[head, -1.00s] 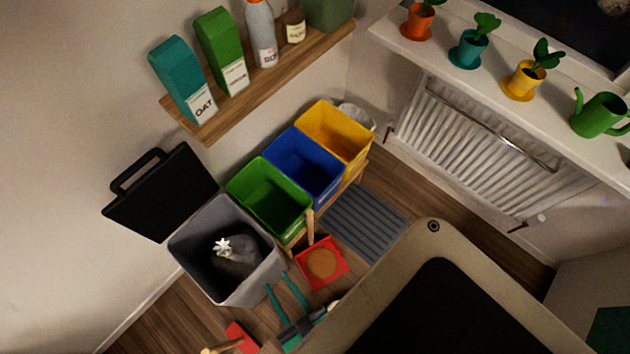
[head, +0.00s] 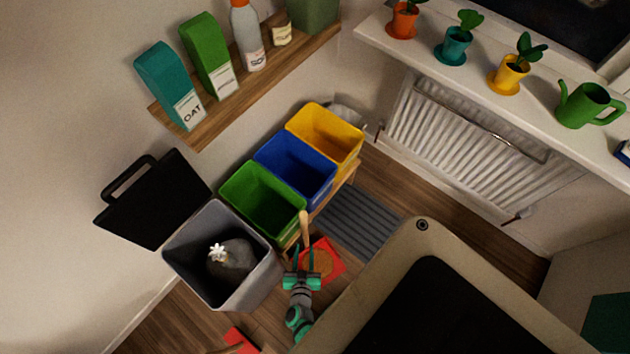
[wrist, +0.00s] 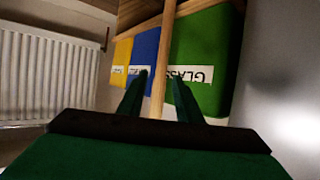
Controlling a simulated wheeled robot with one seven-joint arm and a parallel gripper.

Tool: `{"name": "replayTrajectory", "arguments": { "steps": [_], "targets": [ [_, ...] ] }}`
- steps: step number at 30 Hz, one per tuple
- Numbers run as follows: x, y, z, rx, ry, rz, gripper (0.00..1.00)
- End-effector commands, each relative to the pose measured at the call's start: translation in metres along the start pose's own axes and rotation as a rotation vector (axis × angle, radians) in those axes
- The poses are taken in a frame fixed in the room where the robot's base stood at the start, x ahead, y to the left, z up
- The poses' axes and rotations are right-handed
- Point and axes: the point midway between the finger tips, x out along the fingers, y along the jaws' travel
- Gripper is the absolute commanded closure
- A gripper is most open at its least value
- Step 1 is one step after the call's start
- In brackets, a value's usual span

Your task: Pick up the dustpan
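The red dustpan (head: 337,266) lies on the wooden floor in front of the green bin, with a round brown patch on its pan. A wooden stick (head: 304,228), apparently its handle, rises beside the bin. My gripper (head: 304,252) is over the pan's left side, its fingers pointing towards the bins. In the wrist view the stick (wrist: 158,95) runs between the two dark green fingers (wrist: 158,76), with a gap on each side. The fingers look open; I cannot tell whether either touches it. My gripper hides part of the pan.
Green (head: 262,208), blue (head: 296,172) and yellow (head: 325,140) bins stand on a low wooden bench behind. A grey bin (head: 190,258) with a dark bag is left. A large beige-rimmed block (head: 410,240) is close right. Another red item (head: 240,338) lies at the bottom edge.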

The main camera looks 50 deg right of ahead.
Motion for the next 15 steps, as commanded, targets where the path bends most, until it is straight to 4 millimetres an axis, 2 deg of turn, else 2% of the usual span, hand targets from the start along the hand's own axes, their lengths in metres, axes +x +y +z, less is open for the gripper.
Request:
{"name": "replayTrajectory", "arguments": {
  "steps": [6,15],
  "targets": [
    [0.032,-0.001,-0.001,0.0,0.002,-0.003,0.68],
    [0.05,-0.003,-0.001,0.0,0.001,-0.004,0.68]
  ]
}}
